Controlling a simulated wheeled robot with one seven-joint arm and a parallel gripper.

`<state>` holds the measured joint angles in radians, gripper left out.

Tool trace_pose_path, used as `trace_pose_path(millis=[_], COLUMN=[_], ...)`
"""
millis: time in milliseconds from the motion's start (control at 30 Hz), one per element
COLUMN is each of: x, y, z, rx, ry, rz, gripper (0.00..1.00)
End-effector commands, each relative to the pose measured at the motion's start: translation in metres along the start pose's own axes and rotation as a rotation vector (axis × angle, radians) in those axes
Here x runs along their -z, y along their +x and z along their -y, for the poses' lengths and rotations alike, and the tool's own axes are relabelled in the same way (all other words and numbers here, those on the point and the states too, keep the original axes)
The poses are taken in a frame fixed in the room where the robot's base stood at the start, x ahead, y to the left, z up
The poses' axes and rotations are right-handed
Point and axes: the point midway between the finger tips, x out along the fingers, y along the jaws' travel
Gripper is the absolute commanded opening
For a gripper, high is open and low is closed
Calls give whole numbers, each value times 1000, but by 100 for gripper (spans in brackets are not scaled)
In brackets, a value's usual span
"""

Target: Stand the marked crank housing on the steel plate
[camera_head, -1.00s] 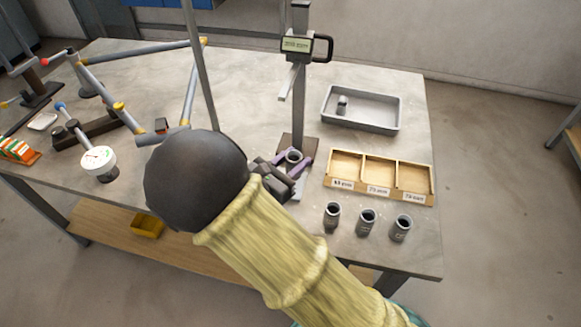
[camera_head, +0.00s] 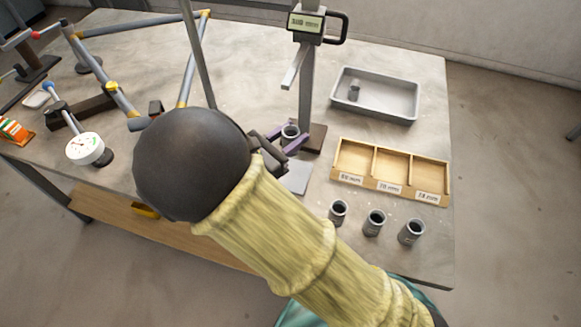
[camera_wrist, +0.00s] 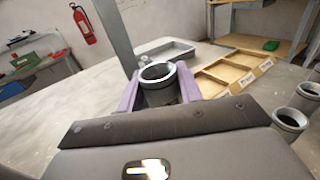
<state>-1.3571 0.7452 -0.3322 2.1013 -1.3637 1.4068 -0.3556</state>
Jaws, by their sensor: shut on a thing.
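My gripper (camera_head: 291,139) has purple fingers and is shut on a grey, open-topped cylindrical crank housing (camera_head: 290,131). In the wrist view the housing (camera_wrist: 160,73) stands upright between the fingers, its open mouth facing up. No mark shows on its visible side. A pale grey plate (camera_head: 293,178), which looks like the steel plate, lies on the table in front of the gauge stand. The housing appears behind and above this plate in the head view. The housing's lower end is hidden, so I cannot tell whether it touches anything. The plate cannot be made out in the wrist view.
The gauge stand (camera_head: 307,85) rises close beside my gripper. A wooden tray (camera_head: 390,187) with three labelled compartments lies right. Three similar housings (camera_head: 374,222) stand before it. A grey bin (camera_head: 376,112) holds one small part. A dial gauge (camera_head: 85,148) is at left.

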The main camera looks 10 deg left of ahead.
Motion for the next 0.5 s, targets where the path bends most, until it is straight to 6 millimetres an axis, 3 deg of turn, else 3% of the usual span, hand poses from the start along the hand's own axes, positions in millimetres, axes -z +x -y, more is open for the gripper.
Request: trace_pose_path(millis=[233, 500], x=[45, 55], y=[0, 0], z=[0, 0], rx=[0, 0], ry=[-4, 1], rz=[2, 0], gripper=[10, 10])
